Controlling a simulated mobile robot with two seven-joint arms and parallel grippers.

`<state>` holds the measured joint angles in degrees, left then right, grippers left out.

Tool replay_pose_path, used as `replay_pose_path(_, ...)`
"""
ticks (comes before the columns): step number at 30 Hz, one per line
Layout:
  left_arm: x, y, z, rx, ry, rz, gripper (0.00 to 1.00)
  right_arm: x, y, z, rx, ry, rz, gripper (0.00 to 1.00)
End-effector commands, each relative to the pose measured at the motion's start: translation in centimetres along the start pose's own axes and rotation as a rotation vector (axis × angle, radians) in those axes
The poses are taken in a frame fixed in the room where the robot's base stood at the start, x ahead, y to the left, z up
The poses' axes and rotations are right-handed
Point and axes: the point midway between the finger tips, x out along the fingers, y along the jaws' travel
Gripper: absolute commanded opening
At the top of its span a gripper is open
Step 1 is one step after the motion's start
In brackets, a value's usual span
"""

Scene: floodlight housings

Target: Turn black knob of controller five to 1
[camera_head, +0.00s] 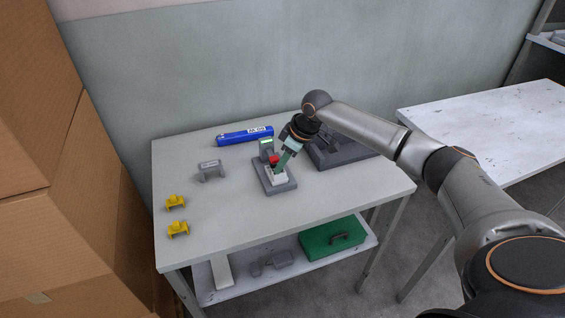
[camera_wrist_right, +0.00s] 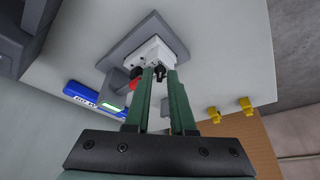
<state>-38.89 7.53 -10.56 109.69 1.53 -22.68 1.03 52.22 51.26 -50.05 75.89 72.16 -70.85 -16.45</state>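The controller is a white box (camera_head: 277,178) on a grey base plate (camera_head: 263,188) on the table, with a red part (camera_head: 274,160) and a grey post with a lit green display (camera_head: 266,144). My right gripper (camera_head: 279,168) reaches down to it from above. In the right wrist view, its two green fingertips (camera_wrist_right: 160,74) are at the face of the white box (camera_wrist_right: 153,52), on either side of a small black knob (camera_wrist_right: 159,73). A narrow gap separates the fingers; whether they touch the knob I cannot tell. No number is readable. My left gripper is out of view.
A blue box (camera_head: 244,136) lies behind. A grey part (camera_head: 210,170) and two yellow parts (camera_head: 176,202) are at left. A dark grey fixture (camera_head: 338,152) stands under my right arm. A green case (camera_head: 331,239) is on the shelf below. The table's front is clear.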

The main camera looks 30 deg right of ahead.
Motion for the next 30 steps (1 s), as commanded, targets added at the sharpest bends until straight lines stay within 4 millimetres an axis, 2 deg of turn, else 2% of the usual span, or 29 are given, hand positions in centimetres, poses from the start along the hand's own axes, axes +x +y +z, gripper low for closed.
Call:
replay_pose_path(3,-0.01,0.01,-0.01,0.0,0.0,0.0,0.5,-0.01,-0.02,0.0,0.0,0.0,0.0,0.21)
replay_pose_path(9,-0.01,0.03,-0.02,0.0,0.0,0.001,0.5,-0.03,-0.01,0.0,0.0,0.0,0.0,0.0)
replay_pose_path(30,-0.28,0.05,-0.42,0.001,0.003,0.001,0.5,-0.14,0.01,-0.06,-0.029,0.001,-0.015,0.0)
